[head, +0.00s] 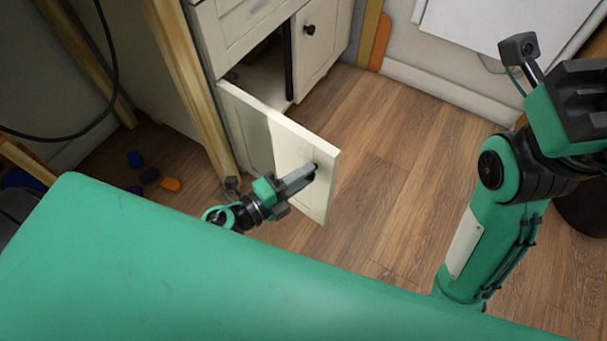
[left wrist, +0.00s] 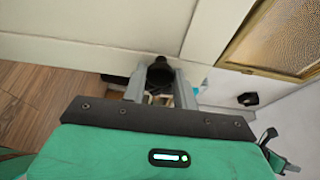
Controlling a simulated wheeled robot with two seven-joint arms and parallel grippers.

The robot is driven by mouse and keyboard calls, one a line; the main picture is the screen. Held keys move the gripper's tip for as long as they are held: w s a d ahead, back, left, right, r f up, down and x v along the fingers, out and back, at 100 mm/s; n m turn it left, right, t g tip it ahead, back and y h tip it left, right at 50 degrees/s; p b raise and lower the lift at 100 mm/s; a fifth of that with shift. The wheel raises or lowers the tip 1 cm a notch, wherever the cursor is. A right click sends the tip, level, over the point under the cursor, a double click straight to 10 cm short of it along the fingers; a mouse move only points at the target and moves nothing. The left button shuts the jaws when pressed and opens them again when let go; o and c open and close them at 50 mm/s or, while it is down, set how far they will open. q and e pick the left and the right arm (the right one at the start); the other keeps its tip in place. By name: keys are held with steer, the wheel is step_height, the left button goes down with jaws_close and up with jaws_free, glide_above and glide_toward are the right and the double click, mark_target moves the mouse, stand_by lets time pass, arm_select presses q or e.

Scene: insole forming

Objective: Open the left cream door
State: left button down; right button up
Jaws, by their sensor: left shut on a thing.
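The left cream door (head: 280,146) stands swung well out from its cabinet in the head view, with part of the dark cabinet inside showing behind it. My left gripper (head: 308,173) is at the door's free edge, shut on its dark knob (head: 316,166). In the left wrist view the knob (left wrist: 159,73) sits between the two grey fingers (left wrist: 158,88), with the cream door panel (left wrist: 120,35) right above. My right arm is raised at the right of the head view; its fingertips are out of the frame.
The right cream door (head: 318,40) is closed, with its own dark knob (head: 309,29). A wooden post (head: 188,85) stands close left of the open door. Small coloured blocks (head: 170,184) lie on the floor at left. The wooden floor (head: 390,150) right of the door is clear.

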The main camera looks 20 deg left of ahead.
arm_select(q)
steer(key=shift+w+a, duration=0.15)
steer(key=shift+a, duration=0.1)
steer(key=c, duration=1.1)
jaws_free()
steer(key=b+v, duration=0.2)
steer(key=v, duration=1.2)
steer(key=shift+d, duration=0.15)
